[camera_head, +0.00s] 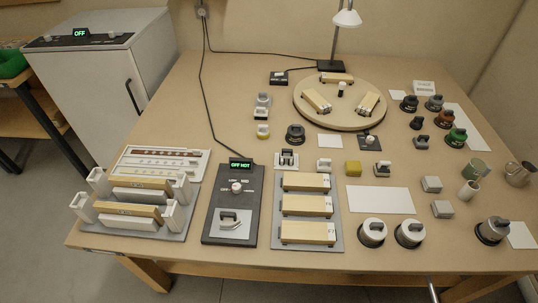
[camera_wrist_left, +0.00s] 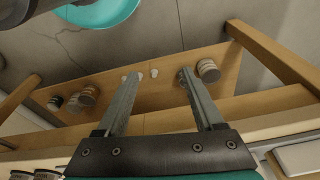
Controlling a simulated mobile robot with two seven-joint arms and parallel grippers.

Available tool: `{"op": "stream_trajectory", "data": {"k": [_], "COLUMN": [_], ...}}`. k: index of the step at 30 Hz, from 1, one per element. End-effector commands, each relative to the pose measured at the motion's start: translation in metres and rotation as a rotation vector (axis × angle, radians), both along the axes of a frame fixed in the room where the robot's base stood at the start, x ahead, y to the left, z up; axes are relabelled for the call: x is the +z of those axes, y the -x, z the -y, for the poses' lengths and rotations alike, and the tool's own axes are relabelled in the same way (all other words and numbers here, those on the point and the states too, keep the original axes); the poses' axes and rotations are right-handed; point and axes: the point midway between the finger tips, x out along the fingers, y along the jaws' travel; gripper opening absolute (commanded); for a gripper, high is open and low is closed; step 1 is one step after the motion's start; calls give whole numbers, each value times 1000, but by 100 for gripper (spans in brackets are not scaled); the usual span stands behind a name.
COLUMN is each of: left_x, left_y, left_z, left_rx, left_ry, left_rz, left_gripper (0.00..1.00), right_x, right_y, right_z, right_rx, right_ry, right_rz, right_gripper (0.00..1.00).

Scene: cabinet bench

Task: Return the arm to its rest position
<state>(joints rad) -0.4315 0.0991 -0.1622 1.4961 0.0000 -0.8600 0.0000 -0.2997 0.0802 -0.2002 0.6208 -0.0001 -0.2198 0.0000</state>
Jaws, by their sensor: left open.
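My left gripper (camera_wrist_left: 160,78) shows only in the left wrist view. Its two grey fingers are spread apart with nothing between them. Beyond the fingertips is a wooden board (camera_wrist_left: 150,110) with small pale pieces and round, dark and banded objects on it; whether the fingers are near the board I cannot tell. Neither of my arms shows in the head view, and my right gripper is in neither view.
The wooden bench (camera_head: 345,265) holds a round turntable (camera_head: 340,118), a dark hot plate panel (camera_head: 233,205) and a lamp (camera_head: 346,18). A grey cabinet (camera_head: 110,90) stands to the left. A teal round thing (camera_wrist_left: 100,14) and cracked floor (camera_wrist_left: 65,55) show in the wrist view.

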Motion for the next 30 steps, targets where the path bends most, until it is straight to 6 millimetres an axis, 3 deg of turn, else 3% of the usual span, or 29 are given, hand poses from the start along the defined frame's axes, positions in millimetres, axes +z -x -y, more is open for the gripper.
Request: {"op": "stream_trajectory", "data": {"k": [1, 6, 12, 15, 21, 30], "left_x": [-28, -93, -156, -177, -198, -200], "left_y": [10, 44, 92, 114, 141, 146], "left_z": [-1, -6, -15, -19, -25, -26], "left_rx": [-2, -8, -15, -18, -23, -24], "left_ry": [-2, -5, -10, -12, -15, -16], "left_rz": [-14, -43, -75, -87, -100, -102], "left_gripper": [69, 69, 69, 69, 69, 69], "right_x": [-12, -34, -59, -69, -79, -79], "right_y": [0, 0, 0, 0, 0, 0], "right_z": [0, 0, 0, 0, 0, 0], "right_rx": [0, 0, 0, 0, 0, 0], "right_ry": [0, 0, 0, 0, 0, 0], "right_rz": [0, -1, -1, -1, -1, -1], "right_gripper": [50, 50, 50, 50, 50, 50]}}
